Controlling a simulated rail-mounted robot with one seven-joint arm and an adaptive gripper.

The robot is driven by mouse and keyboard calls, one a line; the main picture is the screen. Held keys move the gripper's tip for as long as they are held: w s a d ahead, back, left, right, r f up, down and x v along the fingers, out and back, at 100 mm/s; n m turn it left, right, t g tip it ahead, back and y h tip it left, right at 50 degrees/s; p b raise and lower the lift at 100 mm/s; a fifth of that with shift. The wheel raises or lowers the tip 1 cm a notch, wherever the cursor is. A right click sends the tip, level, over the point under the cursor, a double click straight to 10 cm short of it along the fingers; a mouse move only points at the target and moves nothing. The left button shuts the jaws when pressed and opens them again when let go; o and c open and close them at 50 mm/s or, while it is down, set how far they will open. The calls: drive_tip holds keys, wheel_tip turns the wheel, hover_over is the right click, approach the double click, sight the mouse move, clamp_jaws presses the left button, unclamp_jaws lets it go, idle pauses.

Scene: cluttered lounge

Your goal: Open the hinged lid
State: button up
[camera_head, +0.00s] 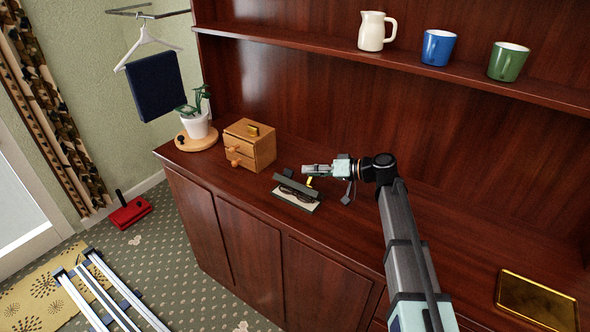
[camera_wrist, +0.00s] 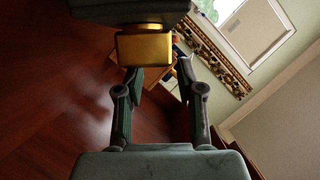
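A small dark grey-green case (camera_head: 297,203) lies on the cabinet top in the head view, with dark glasses (camera_head: 296,192) inside. Its lid (camera_head: 297,183) stands tilted up, partly open. A gold tab (camera_head: 310,181) shows at the lid, below my gripper (camera_head: 309,170). In the wrist view the gold tab (camera_wrist: 145,47) looks large, at the top centre, beyond the spread fingertips of my gripper (camera_wrist: 160,71). The fingers are apart with nothing visible clamped between them. Whether a finger touches the lid or tab cannot be told.
A wooden drawer box (camera_head: 247,146) and a potted plant (camera_head: 196,122) stand left of the case. A gold tray (camera_head: 537,300) lies at the right. A shelf (camera_head: 420,70) with a jug and mugs runs above. The cabinet top between case and tray is partly covered by my arm.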

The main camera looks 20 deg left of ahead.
drive_tip(key=p+x, duration=0.1)
drive_tip(key=x, duration=0.5)
clamp_jaws()
